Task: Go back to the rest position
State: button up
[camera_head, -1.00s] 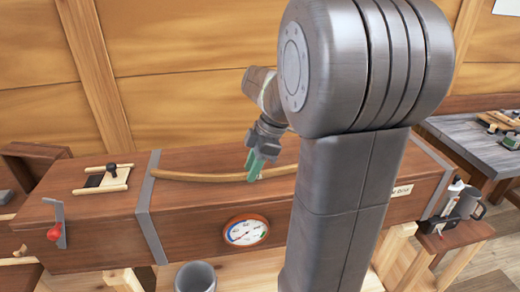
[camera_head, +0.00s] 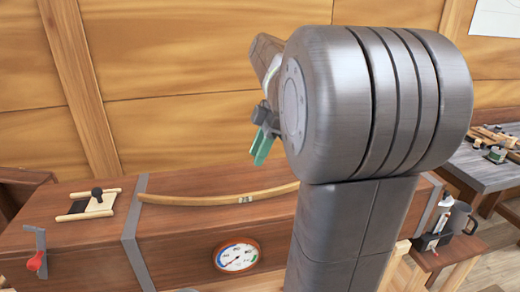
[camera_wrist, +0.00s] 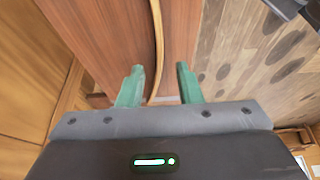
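My gripper (camera_head: 262,148) is raised in front of the wooden wall, above the long brown wooden chest. In the wrist view its two green fingers (camera_wrist: 159,84) stand apart with nothing held between them. A curved wooden strip (camera_head: 205,197) lies along the top of the steam chest (camera_head: 175,225), below my gripper and apart from it. The strip also shows beyond the fingers in the wrist view (camera_wrist: 157,45). My own arm hides the right part of the strip and chest.
A round gauge (camera_head: 237,256) is on the chest's front. A red-knobbed lever (camera_head: 36,262) is at its left end. A small shelf (camera_head: 447,255) with a dark mug (camera_head: 466,218) stands at the right. A grey workbench (camera_head: 485,168) stands behind it.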

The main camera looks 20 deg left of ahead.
aim_at(239, 196)
jog(key=shift+f, duration=0.1)
jog(key=p+x, duration=0.1)
jog(key=x, duration=1.1)
jog(key=shift+s+f, duration=0.1)
notch_tip(239, 196, up, 3)
jog(key=shift+f, duration=0.25)
jog(key=shift+r, duration=0.7)
